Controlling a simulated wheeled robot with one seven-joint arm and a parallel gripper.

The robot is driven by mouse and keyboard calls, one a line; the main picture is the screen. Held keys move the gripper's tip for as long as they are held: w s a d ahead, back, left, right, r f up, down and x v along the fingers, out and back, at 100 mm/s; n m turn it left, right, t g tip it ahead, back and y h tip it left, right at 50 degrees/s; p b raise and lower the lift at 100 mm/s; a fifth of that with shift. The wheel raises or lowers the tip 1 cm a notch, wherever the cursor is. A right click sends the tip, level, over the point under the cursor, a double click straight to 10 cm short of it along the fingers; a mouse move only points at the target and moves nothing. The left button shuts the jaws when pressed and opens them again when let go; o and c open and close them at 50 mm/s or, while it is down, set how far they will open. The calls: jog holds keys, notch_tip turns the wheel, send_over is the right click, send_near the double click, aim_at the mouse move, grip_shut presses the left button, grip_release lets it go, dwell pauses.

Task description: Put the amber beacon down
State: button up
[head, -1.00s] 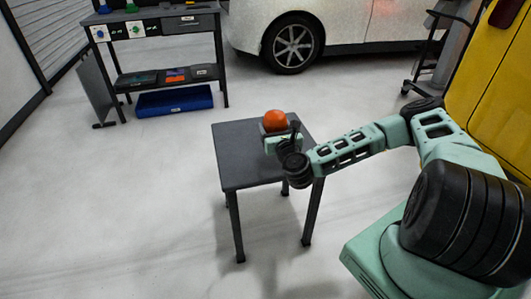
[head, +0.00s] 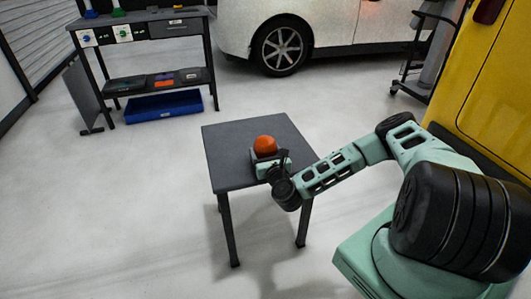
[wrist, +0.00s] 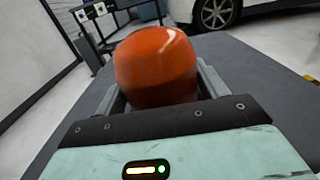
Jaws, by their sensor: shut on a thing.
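The amber beacon (head: 265,146), an orange dome on a dark base, is at my gripper (head: 266,160), over the grey table (head: 228,172) in the head view. In the wrist view the beacon (wrist: 157,66) stands upright between the two grey fingers of my gripper (wrist: 160,90), which is shut on it. The beacon's lower part is hidden by the gripper body. I cannot tell whether its base touches the tabletop.
The tabletop is bare around the beacon. A dark workbench (head: 140,17) with a blue bin (head: 168,105) below stands at the back left. A white car (head: 335,28) is behind, and a yellow vehicle (head: 490,80) is at the right. Open floor surrounds the table.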

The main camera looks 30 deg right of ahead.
jog(key=shift+f, duration=0.1)
jog(key=o, duration=1.1)
